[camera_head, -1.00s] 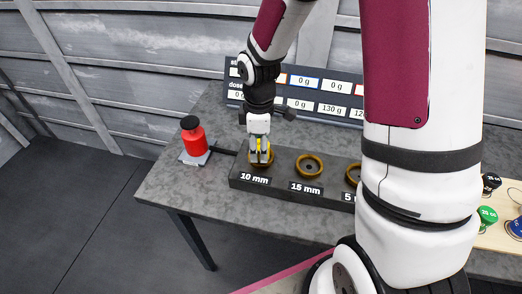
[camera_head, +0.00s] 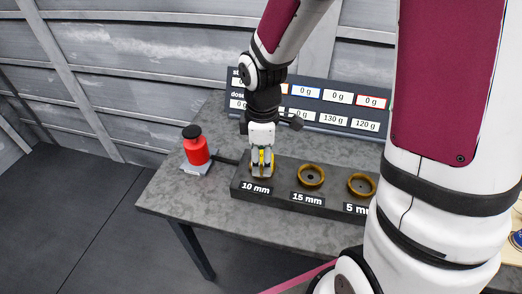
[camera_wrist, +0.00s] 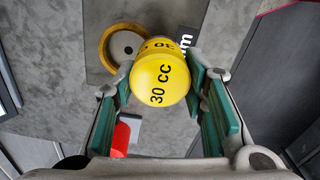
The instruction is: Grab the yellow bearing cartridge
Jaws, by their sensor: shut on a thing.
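The yellow cartridge (camera_wrist: 160,78), marked "30 cc" on its round end, is between the green-padded fingers of my gripper (camera_wrist: 158,92) in the wrist view. My gripper is shut on it. In the head view my gripper (camera_head: 262,168) points down at the "10 mm" place of the dark block, and only a little yellow shows between the fingers. In the wrist view a brown ring (camera_wrist: 106,58) with a pale disc inside lies beyond the cartridge, partly covered by it. I cannot tell how far the cartridge is from the ring.
The dark block (camera_head: 283,193) has further brown rings at "15 mm" (camera_head: 311,176) and "5 mm" (camera_head: 361,185). A red bottle with a black cap (camera_head: 196,147) stands on a small plate to the left. A display board (camera_head: 335,121) stands behind. The table's front left is clear.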

